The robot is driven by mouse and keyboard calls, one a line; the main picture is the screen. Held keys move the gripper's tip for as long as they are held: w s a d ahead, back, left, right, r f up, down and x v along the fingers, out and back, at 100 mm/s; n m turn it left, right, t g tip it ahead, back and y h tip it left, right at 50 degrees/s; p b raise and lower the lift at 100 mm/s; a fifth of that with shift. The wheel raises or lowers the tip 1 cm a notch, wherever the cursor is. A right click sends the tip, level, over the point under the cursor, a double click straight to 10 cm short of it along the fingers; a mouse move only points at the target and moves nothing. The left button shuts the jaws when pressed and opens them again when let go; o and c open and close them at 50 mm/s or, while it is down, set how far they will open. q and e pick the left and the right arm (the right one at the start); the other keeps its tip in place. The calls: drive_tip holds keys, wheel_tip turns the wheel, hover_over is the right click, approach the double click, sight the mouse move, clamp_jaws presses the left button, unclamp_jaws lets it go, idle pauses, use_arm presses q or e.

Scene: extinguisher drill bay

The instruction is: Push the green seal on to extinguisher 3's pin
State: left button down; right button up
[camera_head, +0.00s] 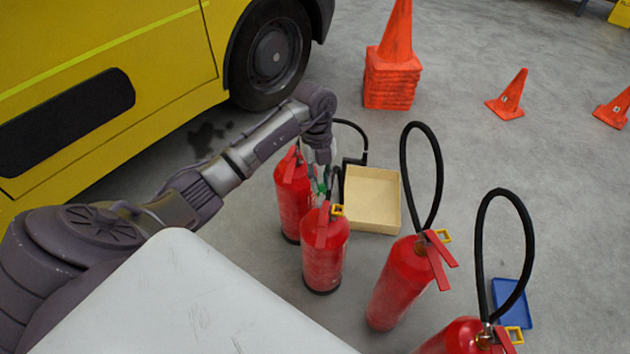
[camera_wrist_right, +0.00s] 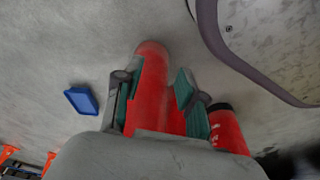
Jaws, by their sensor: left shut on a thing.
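My left gripper (camera_head: 321,180) reaches in from the left and points down among the extinguisher tops. It is shut on a small green thing, which looks like the green seal (camera_head: 321,188). The seal is tiny and partly hidden by the fingers. Directly below and in front is a red extinguisher (camera_head: 324,255) with a yellow pin ring (camera_head: 338,210). I cannot tell whether the seal touches its pin. Another red extinguisher (camera_head: 292,197) stands behind. No numbers are readable. In the right wrist view my right gripper (camera_wrist_right: 153,95) is open, its fingers apart over a red extinguisher (camera_wrist_right: 152,70).
Two more extinguishers (camera_head: 402,285) (camera_head: 458,338) with black looped hoses stand at the right. An open tan box (camera_head: 388,229) lies behind the row. A blue tray (camera_head: 513,302) is at far right. Orange cones (camera_head: 394,80) and a yellow vehicle (camera_head: 110,50) are behind.

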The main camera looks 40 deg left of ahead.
use_arm(q)
drive_tip(key=shift+w+a+f+n+t+b, duration=0.3)
drive_tip(key=shift+f+n+b, duration=0.5)
drive_tip(key=shift+n, duration=1.25)
drive_tip(key=shift+w+a+f+n+t+b, duration=0.15)
drive_tip(key=shift+a+f+n+t+b, duration=0.6)
drive_tip(key=shift+n, duration=1.35)
drive_tip(key=shift+w+a+f+n+t+b, duration=0.3)
drive_tip(key=shift+f+n, duration=0.8)
drive_tip(key=shift+n, duration=0.95)
drive_tip(key=shift+s+d+f, duration=0.1)
drive_tip(key=shift+f+b, duration=0.35)
drive_tip(key=shift+b, duration=0.15)
drive_tip(key=shift+f+b, duration=0.3)
drive_tip(key=shift+b, duration=0.05)
drive_tip(key=shift+f, duration=0.25)
drive_tip(key=shift+f+b, duration=0.1)
drive_tip(key=shift+b, duration=0.3)
drive_tip(key=shift+f+b, duration=0.3)
drive_tip(key=shift+f, duration=0.2)
drive_tip(key=shift+f+b, duration=0.15)
drive_tip(key=shift+b, duration=0.25)
drive_tip(key=shift+f, duration=0.2)
drive_tip(key=shift+f+b, duration=0.25)
drive_tip(key=shift+b, duration=0.1)
drive_tip(key=shift+f, duration=0.6)
use_arm(e)
drive_tip(key=w+r+t, duration=0.1)
drive_tip(key=w+r, duration=0.2)
drive_tip(key=r, duration=1.7)
